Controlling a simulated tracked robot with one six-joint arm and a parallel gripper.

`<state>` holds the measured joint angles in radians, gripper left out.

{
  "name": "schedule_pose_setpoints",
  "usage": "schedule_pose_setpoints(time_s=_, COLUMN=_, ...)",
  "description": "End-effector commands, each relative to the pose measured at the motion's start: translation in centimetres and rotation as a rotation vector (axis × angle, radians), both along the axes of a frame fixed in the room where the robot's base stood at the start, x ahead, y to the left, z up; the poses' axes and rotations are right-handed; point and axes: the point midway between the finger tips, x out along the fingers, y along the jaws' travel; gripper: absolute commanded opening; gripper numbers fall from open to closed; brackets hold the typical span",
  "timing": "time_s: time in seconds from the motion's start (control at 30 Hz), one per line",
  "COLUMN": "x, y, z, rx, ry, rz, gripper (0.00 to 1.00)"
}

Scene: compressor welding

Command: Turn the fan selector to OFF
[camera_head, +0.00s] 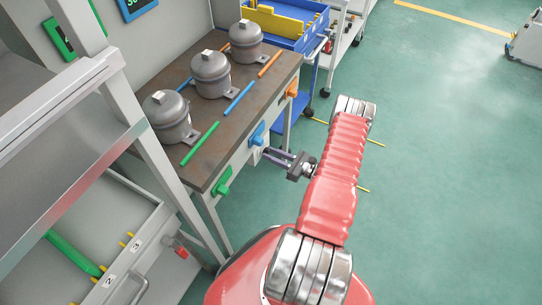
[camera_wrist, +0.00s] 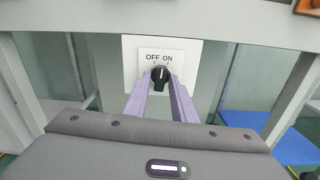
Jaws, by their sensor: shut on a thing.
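The fan selector (camera_wrist: 160,73) is a black knob on a white plate (camera_wrist: 187,52) marked OFF on the left and ON on the right. A white line on the knob points roughly upward. I cannot tell exactly which mark it meets. My gripper (camera_wrist: 160,88) is shut on the knob, with one purple finger on each side. In the head view my gripper (camera_head: 272,156) reaches left to the front of the workbench (camera_head: 205,148), below the blue block. The selector is too small and covered to make out there.
Three grey compressors (camera_head: 211,75) stand on the bench among green, blue and orange rods. Green (camera_head: 222,181), blue (camera_head: 257,134) and orange (camera_head: 292,88) blocks line its front edge. A grey rack (camera_head: 75,110) stands at left.

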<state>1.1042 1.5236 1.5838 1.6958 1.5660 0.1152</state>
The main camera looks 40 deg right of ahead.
Motion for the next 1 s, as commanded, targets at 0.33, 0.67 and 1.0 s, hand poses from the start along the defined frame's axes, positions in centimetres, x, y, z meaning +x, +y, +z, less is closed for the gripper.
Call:
schedule_pose_setpoints(time_s=0.33, x=-0.09, y=-0.04, z=0.05, rx=-0.305, ry=-0.11, rz=0.0, gripper=0.01)
schedule_pose_setpoints(time_s=0.67, x=-0.08, y=0.03, z=0.05, rx=-0.513, ry=-0.186, rz=0.002, gripper=0.01)
schedule_pose_setpoints(time_s=1.0, x=-0.06, y=0.12, z=0.04, rx=-0.58, ry=-0.21, rz=0.004, gripper=0.01)
